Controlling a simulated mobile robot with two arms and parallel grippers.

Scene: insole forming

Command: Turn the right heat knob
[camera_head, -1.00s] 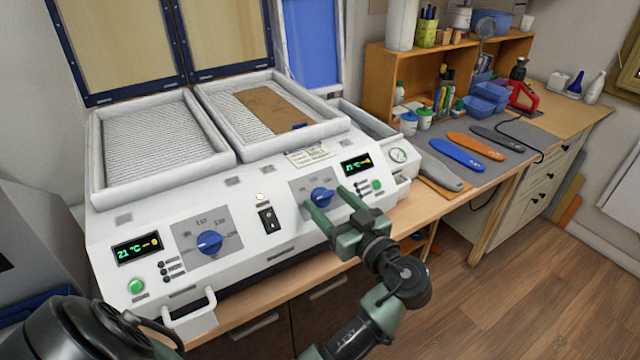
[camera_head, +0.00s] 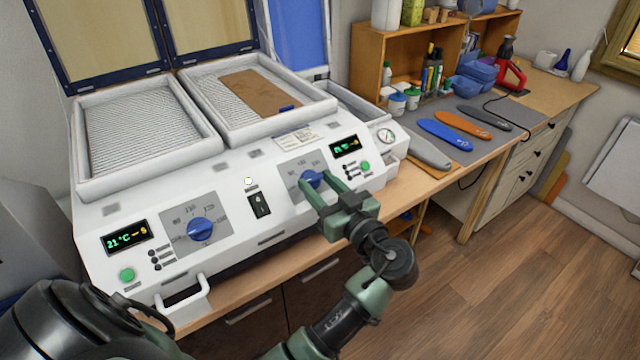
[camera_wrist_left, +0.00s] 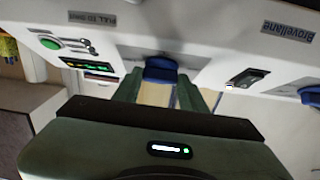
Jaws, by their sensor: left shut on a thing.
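The right heat knob (camera_head: 311,178) is a blue dial on a grey scale plate at the right of the white machine's front panel. My left gripper (camera_head: 317,181) has its two green fingers on either side of this knob and is shut on it. The fingers cover part of the knob and its scale. In the left wrist view the blue knob (camera_wrist_left: 160,70) sits between the green fingers. Above and to the right of the knob is the right display (camera_head: 345,147), lit but too small to read surely. My right gripper is in neither view.
The left heat knob (camera_head: 200,229), a black switch (camera_head: 259,205) and a green button (camera_head: 365,166) are on the same panel. A white handle (camera_head: 186,300) sticks out at the lower left. Coloured insoles (camera_head: 445,134) lie on the grey mat to the right.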

